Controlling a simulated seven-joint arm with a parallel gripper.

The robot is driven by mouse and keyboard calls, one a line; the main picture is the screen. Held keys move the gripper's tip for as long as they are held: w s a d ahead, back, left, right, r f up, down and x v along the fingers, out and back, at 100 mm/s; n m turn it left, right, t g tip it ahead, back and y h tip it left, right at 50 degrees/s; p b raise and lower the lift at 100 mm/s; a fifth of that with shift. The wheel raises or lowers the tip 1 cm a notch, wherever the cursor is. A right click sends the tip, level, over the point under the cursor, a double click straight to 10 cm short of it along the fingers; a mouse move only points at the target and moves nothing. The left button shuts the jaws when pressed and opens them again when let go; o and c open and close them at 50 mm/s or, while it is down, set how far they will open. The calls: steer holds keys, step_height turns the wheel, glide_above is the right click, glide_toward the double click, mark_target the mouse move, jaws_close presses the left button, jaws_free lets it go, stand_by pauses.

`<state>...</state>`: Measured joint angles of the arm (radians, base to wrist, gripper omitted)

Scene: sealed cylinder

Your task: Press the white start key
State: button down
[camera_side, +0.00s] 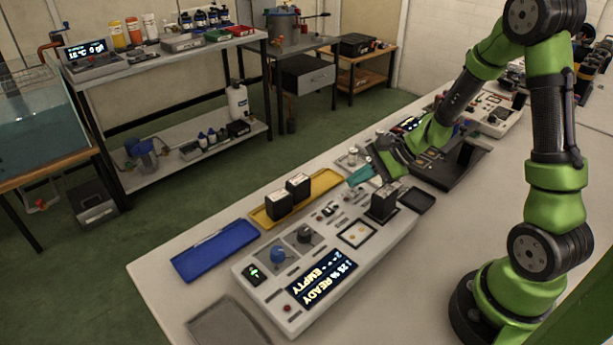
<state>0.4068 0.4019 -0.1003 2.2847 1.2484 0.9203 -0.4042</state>
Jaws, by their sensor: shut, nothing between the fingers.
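A light grey console (370,262) stands on the table, its lit display (322,278) reading READY and EMPTY. It bears a blue knob (278,254), a dark knob (304,233), a green-lit panel (254,273) and a black block (383,203). Small controls (329,209) sit near its far edge. I cannot make out which of them is the white start key.
A yellow tray (324,183) with two black blocks (288,194) and an empty blue tray (214,250) lie left of the console. A grey tray (228,324) is at the table's near edge. More devices (495,112) stand farther back.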

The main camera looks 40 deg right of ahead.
steer(key=shift+s+a+f+g, duration=0.15)
steer(key=shift+s+a+f, duration=0.1)
steer(key=shift+f, duration=0.25)
steer(key=shift+s+a+f+g, duration=0.1)
steer(key=shift+s+f+g, duration=0.1)
steer(key=shift+f, duration=0.25)
steer(key=shift+s+a+r, duration=0.25)
steer(key=shift+s+r, duration=0.05)
steer(key=shift+s, duration=0.3)
steer(key=shift+w+d+r, duration=0.1)
steer(key=shift+r, duration=1.25)
steer(key=shift+w+d+r, duration=0.1)
steer(key=shift+r, duration=1.2)
